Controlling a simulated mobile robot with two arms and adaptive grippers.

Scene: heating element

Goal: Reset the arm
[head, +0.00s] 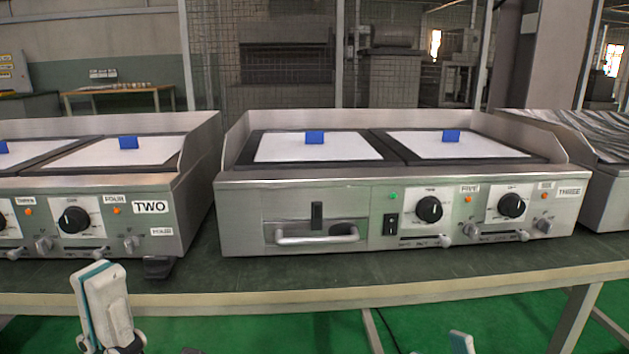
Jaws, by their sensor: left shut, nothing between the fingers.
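My left gripper (103,300), white with teal edges, is at the lower left, in front of the table edge and below the heating unit labelled TWO (190,222). It is shut and empty, and touches nothing that I can see. A small white tip of my right arm (461,342) shows at the bottom edge, right of centre. Most of it is out of frame, so its jaws cannot be judged. The heating unit labelled THREE (290,190) stands in the middle of the table, apart from both arms.
Two blue blocks (315,137) (451,135) rest on unit THREE's white plates. Unit TWO has similar blocks (128,142). Knobs, including a black dial (429,209), and a drawer handle (316,236) line unit THREE's front.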

